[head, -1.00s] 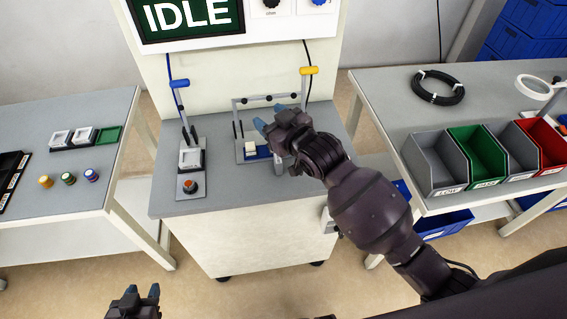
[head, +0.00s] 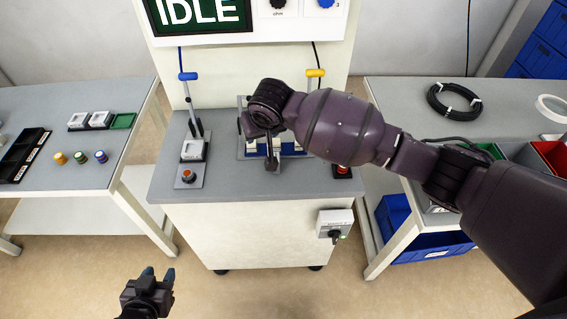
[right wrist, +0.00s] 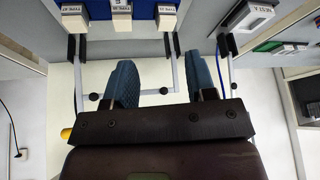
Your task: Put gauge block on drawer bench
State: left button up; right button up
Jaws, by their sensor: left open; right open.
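I cannot tell for sure which thing is the gauge block. Several small white labelled blocks stand in a blue holder (head: 296,150) on the middle bench (head: 235,188), partly hidden behind my right arm. In the right wrist view three of the white blocks (right wrist: 121,17) show along the top edge, beyond the fingertips. My right gripper (right wrist: 160,65) is open and empty, with its two blue fingers apart. In the head view it is mostly hidden by its own wrist over the holder. My left gripper (head: 158,275) is open and empty, low in front of the middle bench.
A lever fixture with a blue handle (head: 188,76) stands left on the middle bench; a yellow handle (head: 316,73) rises at the right. The left bench (head: 85,175) holds small trays and several coloured knobs. The right bench carries a black cable coil (head: 454,101) and bins.

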jog(key=d, duration=0.1)
jog(key=s+d+f+m+g+h, duration=0.1)
jog(key=d+m, duration=0.1)
jog(key=shift+s+f+g+h, duration=0.3)
jog(key=shift+s+f+h, duration=0.05)
jog(key=shift+f+h, duration=0.05)
jog(key=shift+m, duration=0.8)
jog(key=x, duration=0.1)
jog(key=b+x, duration=0.1)
jog(key=x, duration=0.3)
jog(key=shift+s+d+f, duration=0.2)
jog(key=shift+s+d, duration=0.05)
jog(key=shift+b+x, duration=0.95)
jog(key=shift+x, duration=1.9)
pick_arm(q)
jog(key=shift+d+f, duration=0.15)
jog(key=shift+f, duration=0.5)
jog(key=shift+d+f, duration=0.15)
jog(key=shift+f, duration=0.45)
pick_arm(e)
jog(key=shift+d, duration=0.2)
